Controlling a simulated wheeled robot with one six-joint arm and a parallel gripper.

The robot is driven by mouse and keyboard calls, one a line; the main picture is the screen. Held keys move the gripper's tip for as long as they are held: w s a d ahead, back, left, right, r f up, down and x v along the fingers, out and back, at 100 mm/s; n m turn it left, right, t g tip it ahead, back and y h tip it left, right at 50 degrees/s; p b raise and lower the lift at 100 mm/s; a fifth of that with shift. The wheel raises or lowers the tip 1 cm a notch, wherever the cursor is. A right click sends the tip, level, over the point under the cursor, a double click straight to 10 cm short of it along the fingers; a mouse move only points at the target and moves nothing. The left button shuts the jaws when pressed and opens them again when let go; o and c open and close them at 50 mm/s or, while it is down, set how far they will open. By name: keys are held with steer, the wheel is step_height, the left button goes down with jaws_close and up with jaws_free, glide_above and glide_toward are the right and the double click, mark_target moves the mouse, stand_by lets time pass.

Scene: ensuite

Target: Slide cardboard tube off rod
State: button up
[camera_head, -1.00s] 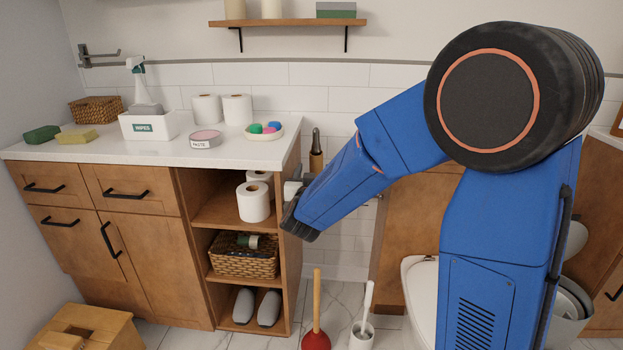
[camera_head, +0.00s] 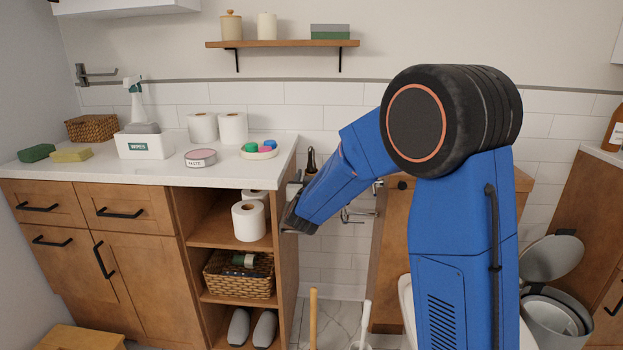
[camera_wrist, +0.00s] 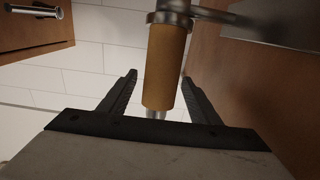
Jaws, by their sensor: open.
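In the wrist view, the brown cardboard tube (camera_wrist: 165,62) hangs from a metal mount (camera_wrist: 172,14). A short metal end of the rod (camera_wrist: 156,113) shows beyond the tube's near end. My gripper (camera_wrist: 160,77) is open, with one finger on each side of the tube. Gaps show between the fingers and the tube, so it is not held. In the head view, my gripper (camera_head: 297,219) is by the right side of the cabinet. The tube cannot be made out there.
The wooden cabinet (camera_head: 145,210) stands left of my gripper, with toilet rolls (camera_head: 249,222) and a wicker basket (camera_head: 240,273) on its shelves. A metal holder (camera_head: 357,214) is at the right. A plunger handle (camera_head: 313,318) rises below. An open bin (camera_head: 553,300) stands right.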

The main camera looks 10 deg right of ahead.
steer(key=c, duration=1.1)
steer(key=s+r, duration=0.2)
steer(key=r, duration=0.9)
steer(key=s+a+r, duration=0.1)
steer(key=s+r, duration=0.1)
steer(key=r, duration=0.9)
steer(key=shift+a+r, duration=0.2)
steer(key=shift+r, duration=0.05)
stand_by(0.6)
